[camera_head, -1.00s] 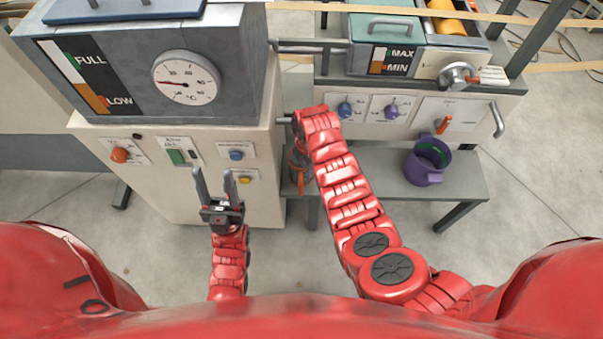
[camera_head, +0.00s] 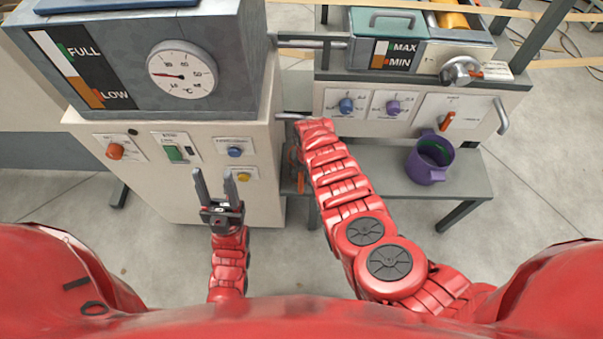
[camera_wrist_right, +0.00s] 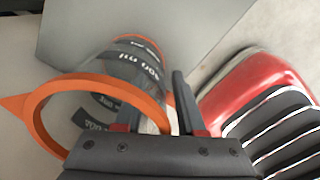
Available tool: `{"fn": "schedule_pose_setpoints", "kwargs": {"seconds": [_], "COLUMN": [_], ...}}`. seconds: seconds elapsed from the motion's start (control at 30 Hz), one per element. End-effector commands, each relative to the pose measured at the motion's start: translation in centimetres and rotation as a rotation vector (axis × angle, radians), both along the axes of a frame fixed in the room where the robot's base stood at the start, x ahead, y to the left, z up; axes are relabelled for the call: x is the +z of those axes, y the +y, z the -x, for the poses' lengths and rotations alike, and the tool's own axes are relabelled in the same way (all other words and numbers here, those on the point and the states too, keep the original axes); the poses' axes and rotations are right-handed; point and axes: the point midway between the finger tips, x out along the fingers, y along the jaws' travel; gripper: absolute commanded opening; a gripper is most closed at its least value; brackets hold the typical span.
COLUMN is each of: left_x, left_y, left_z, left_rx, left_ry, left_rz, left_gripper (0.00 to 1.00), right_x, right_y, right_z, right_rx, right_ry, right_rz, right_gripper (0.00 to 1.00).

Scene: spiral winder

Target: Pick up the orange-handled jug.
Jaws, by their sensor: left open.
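The orange-handled jug (camera_wrist_right: 90,82) shows in the right wrist view, seen from above. In the head view my right arm hides that gripper and most of the jug; a little orange (camera_head: 300,182) shows left of the arm. My left gripper (camera_head: 214,178) is open and empty before the cabinet.
A purple jug (camera_head: 427,162) stands on the grey bench (camera_head: 385,178) to the right. The left cabinet (camera_head: 190,190) carries a dial tank (camera_head: 150,75) and buttons. A machine panel with knobs (camera_head: 392,106) overhangs the bench. Floor is clear in front.

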Motion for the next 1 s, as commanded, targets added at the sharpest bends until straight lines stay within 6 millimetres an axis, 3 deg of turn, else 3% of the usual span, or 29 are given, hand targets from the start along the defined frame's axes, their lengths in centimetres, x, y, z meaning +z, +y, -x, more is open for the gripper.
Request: {"fn": "schedule_pose_setpoints", "kwargs": {"seconds": [0.2,0.43,1.0], "left_x": [0.03,0.03,0.03], "left_y": [0.0,0.0,0.0], "left_z": [0.0,0.0,0.0], "left_rx": [0.0,0.0,0.0], "left_ry": [0.0,0.0,0.0], "left_rz": [0.0,0.0,0.0], "left_gripper": [0.5,0.5,0.5], "right_x": [0.0,0.0,0.0], "right_y": [-0.04,-0.05,-0.07], "right_z": [0.01,0.01,0.02], "right_rx": [0.0,-0.001,-0.001], "right_ry": [0.001,0.001,0.001], "right_rz": [0.001,0.001,0.001], "right_gripper": [0.39,0.0,0.0]}}
